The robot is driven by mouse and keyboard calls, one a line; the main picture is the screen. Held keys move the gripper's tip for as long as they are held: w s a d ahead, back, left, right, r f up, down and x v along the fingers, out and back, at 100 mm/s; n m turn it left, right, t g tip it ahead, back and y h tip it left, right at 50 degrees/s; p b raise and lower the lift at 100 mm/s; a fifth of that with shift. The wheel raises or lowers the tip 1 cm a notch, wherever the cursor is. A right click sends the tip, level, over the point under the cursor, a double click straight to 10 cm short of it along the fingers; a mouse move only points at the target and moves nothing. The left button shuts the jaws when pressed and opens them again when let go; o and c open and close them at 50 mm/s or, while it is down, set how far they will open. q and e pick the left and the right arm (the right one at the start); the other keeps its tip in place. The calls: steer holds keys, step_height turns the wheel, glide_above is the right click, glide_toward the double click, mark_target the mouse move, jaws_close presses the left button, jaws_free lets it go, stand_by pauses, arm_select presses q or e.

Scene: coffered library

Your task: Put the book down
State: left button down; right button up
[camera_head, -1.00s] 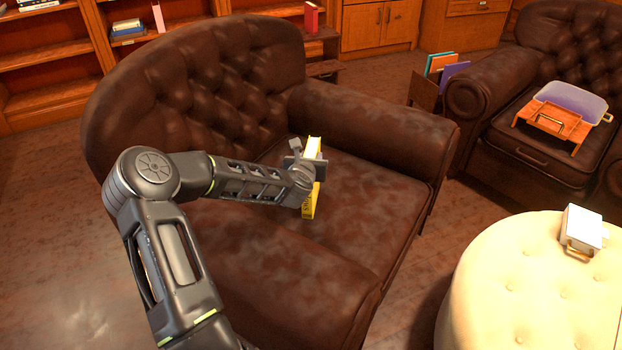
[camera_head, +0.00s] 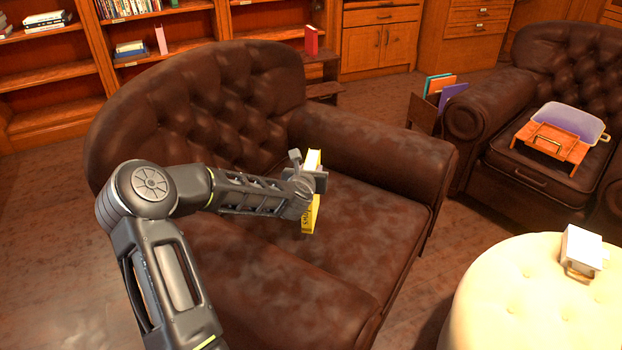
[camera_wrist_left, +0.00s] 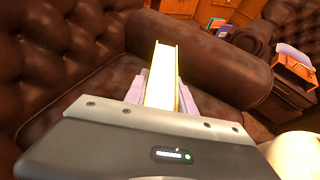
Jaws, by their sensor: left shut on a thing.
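A yellow book (camera_head: 310,218) is held upright in my left gripper (camera_head: 312,182), in front of the brown leather sofa's seat (camera_head: 365,205). In the left wrist view the book (camera_wrist_left: 162,78) stands on edge between the two fingers of the left gripper (camera_wrist_left: 160,95), which are shut on it. The gripper hides the book's middle in the head view. I cannot tell whether its lower edge touches the seat. My right gripper is not in view.
The sofa's arm (camera_head: 375,140) rises just right of the book, and its tufted back (camera_head: 200,95) stands behind. A round cream ottoman (camera_head: 510,300) with a white book (camera_head: 582,247) is at lower right. A second leather seat (camera_head: 560,60) holds an orange tray (camera_head: 550,140).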

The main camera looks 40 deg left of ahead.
arm_select(q)
step_height(320, 180, up, 6)
steer(key=shift+r+p, duration=0.15)
steer(key=shift+p, duration=0.4)
steer(key=s+d+r+m+t+h+p, duration=0.1)
steer(key=d+r+m+h+p, duration=0.2)
steer(key=d+p, duration=0.5)
steer(key=s+d+r+m+h+p, duration=0.2)
steer(key=d+r+p, duration=0.4)
steer(key=d, duration=1.8)
steer(key=h+p, duration=0.1)
steer(key=p, duration=0.1)
steer(key=shift+d+m+t+p, duration=0.25)
steer(key=shift+m+t+p, duration=0.15)
steer(key=shift+s, duration=0.1)
